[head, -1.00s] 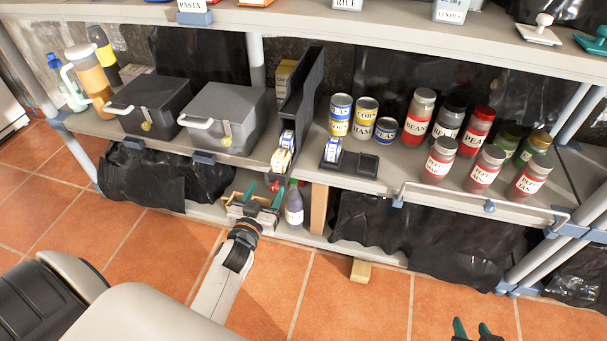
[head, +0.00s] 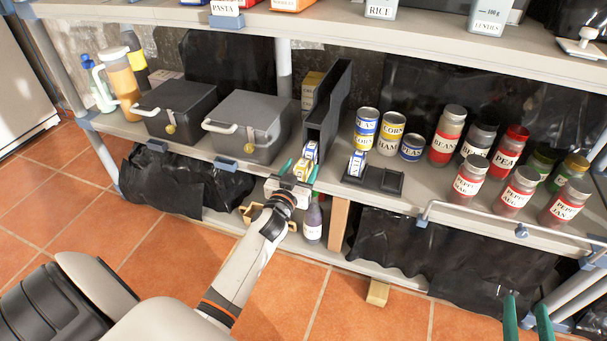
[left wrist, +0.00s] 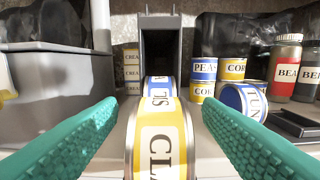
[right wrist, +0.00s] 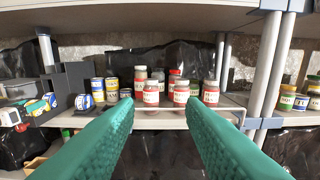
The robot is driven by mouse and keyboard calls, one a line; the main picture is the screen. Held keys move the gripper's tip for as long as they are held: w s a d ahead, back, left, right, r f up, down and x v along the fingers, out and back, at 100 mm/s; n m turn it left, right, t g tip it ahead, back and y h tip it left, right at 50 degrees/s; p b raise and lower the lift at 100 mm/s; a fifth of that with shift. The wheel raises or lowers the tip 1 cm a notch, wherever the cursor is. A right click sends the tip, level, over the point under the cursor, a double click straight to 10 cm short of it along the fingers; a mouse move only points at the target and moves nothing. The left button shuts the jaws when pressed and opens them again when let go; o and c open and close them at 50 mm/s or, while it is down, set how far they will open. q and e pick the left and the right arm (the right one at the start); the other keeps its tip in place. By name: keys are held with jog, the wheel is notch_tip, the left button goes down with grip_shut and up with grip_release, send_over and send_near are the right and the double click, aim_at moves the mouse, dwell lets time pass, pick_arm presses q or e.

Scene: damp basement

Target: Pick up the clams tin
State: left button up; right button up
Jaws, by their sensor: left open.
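The clams tin (left wrist: 160,145) is yellow and white with "CLA" readable, lying on its side at the front of the dark chute, close ahead in the left wrist view. In the head view the tin (head: 300,174) shows at the chute's mouth, partly covered by my gripper. My left gripper (left wrist: 160,108) is open, its green fingers on either side of the tin with gaps visible; I cannot tell whether either touches it. A blue tin (left wrist: 159,87) lies right behind it. My right gripper (right wrist: 160,105) is open and empty, away from the shelf at the right.
The dark chute (head: 325,110) stands behind the tins. A grey lidded box (head: 245,125) is close on its left. A small black tray (head: 385,182) with a blue tin (head: 357,163) is on its right. A purple bottle (head: 312,222) stands below.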

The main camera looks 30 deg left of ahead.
pick_arm(q)
jog(key=shift+x, duration=1.35)
jog(key=c, duration=1.2)
pick_arm(e)
jog(key=r+t, duration=0.1)
jog(key=r, duration=0.1)
jog(key=shift+a+r+t+y, duration=0.2)
jog(key=shift+r+t+y, duration=0.2)
pick_arm(q)
jog(key=shift+o, duration=0.2)
jog(key=shift+r, duration=0.1)
